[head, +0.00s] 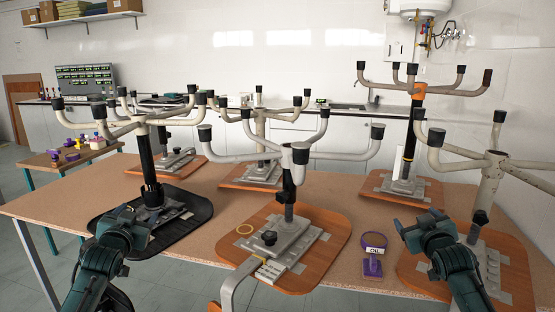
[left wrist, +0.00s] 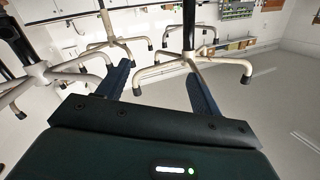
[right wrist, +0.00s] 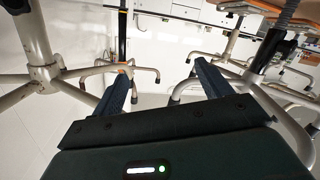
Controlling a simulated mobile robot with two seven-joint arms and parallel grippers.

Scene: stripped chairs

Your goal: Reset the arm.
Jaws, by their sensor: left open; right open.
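My left gripper (head: 127,222) is open and empty at the front left, above the near edge of the black-based upturned chair (head: 160,203). In the left wrist view its two fingers (left wrist: 160,80) stand apart with nothing between them. My right gripper (head: 424,227) is open and empty at the front right, above the table near the right chair's wooden seat (head: 508,262). In the right wrist view its fingers (right wrist: 167,85) stand apart with nothing held; chair legs show beyond them.
Several upturned stripped chairs stand on the brown table (head: 60,207), legs up. A purple stamp-like item marked OIL (head: 373,256) stands left of my right gripper. A side table (head: 75,158) with small items is at left.

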